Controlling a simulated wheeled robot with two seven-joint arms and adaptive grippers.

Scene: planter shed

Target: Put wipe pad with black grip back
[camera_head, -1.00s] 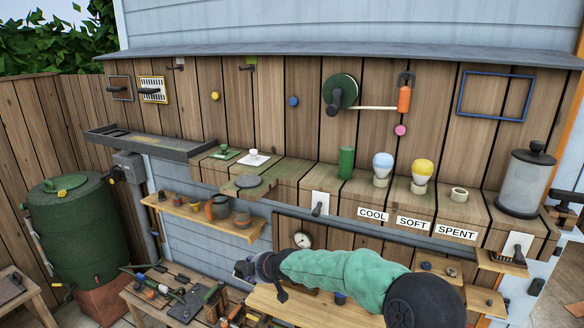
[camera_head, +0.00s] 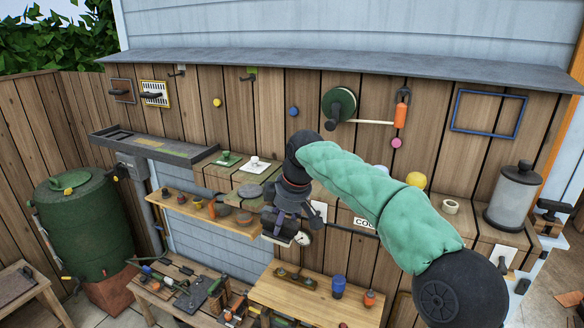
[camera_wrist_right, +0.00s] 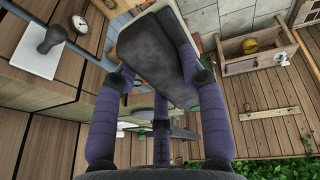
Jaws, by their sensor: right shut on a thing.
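My right gripper (camera_head: 286,222) hangs in front of the wall, below and right of the ledge with pads. In the wrist view its purple fingers (camera_wrist_right: 162,78) are shut on a dark grey block (camera_wrist_right: 150,48), seemingly the wipe pad with black grip. I cannot tell its grip from its pad there. In the head view the held thing (camera_head: 284,238) is small, dark and partly hidden by the gripper. A green pad with a green grip (camera_head: 228,158) and a white pad with a pale grip (camera_head: 256,163) lie on the ledge. My left gripper is out of view.
A grey round disc (camera_head: 249,190) lies on the ledge front. A small shelf (camera_head: 205,214) with pots is left of my gripper. A workbench (camera_head: 320,297) with a blue and an orange item stands below.

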